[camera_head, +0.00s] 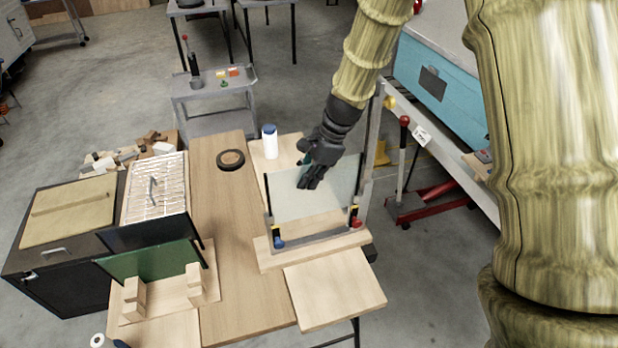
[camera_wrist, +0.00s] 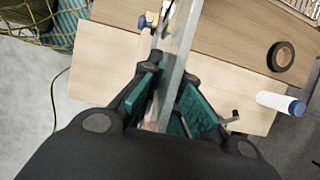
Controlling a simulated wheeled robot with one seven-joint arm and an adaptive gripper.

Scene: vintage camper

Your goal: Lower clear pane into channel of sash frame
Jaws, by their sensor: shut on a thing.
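The clear pane (camera_head: 300,198) stands upright in the head view, with its lower part between the side posts of the sash frame (camera_head: 318,240). The frame stands on a wooden base on the workbench, with a blue knob (camera_head: 278,243) at its left corner and a red knob (camera_head: 356,223) at its right. My gripper (camera_head: 312,178) is above the frame, shut on the pane's top edge. In the wrist view the green finger pads (camera_wrist: 168,105) lie on both sides of the pane (camera_wrist: 182,50). Whether the pane's lower edge is inside the channel I cannot tell.
A roll of black tape (camera_head: 230,159) and a white bottle (camera_head: 269,141) stand on the workbench (camera_head: 222,225) behind. A green panel (camera_head: 150,262) in a wooden rack stands at the left. A bare board (camera_head: 335,290) lies in front of the frame.

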